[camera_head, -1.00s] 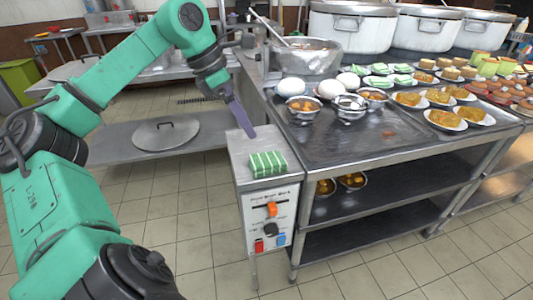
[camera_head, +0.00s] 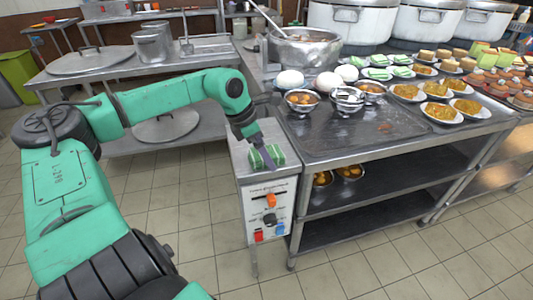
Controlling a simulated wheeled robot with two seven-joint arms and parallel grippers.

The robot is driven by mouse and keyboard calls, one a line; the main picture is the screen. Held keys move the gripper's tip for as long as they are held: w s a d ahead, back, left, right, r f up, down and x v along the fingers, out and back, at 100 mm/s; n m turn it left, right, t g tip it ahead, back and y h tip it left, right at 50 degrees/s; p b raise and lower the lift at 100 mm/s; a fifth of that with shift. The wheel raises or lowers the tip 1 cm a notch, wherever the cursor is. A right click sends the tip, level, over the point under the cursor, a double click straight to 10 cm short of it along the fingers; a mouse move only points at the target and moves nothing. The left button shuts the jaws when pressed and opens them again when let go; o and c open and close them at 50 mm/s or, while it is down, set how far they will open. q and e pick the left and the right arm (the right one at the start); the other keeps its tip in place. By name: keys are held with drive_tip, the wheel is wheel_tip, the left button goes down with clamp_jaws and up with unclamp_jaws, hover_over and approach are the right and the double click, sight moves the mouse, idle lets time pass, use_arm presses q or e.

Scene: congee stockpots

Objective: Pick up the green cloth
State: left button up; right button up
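The green cloth (camera_head: 277,154), striped with white, lies on the small steel top of the control stand (camera_head: 240,152). My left gripper (camera_head: 266,158) reaches down from the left arm. Its purple-grey fingers overlap the middle of the cloth in the head view and hide part of it. I cannot tell whether the fingers touch the cloth or how far apart they are. My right gripper is not in view.
A steel counter (camera_head: 350,150) stands right of the cloth, with bowls (camera_head: 301,101), plates of food and large pots (camera_head: 365,27). Left of the stand, a low shelf holds a round lid (camera_head: 165,129). The tiled floor in front is clear.

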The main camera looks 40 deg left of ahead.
use_arm(q)
drive_tip(key=shift+f, duration=0.25)
drive_tip(key=c, duration=1.2)
drive_tip(key=shift+r, duration=0.15)
drive_tip(key=shift+c, duration=0.2)
drive_tip(key=shift+r, duration=0.2)
wheel_tip(320, 180, up, 20)
drive_tip(key=p, duration=0.2)
drive_tip(key=shift+f, duration=0.1)
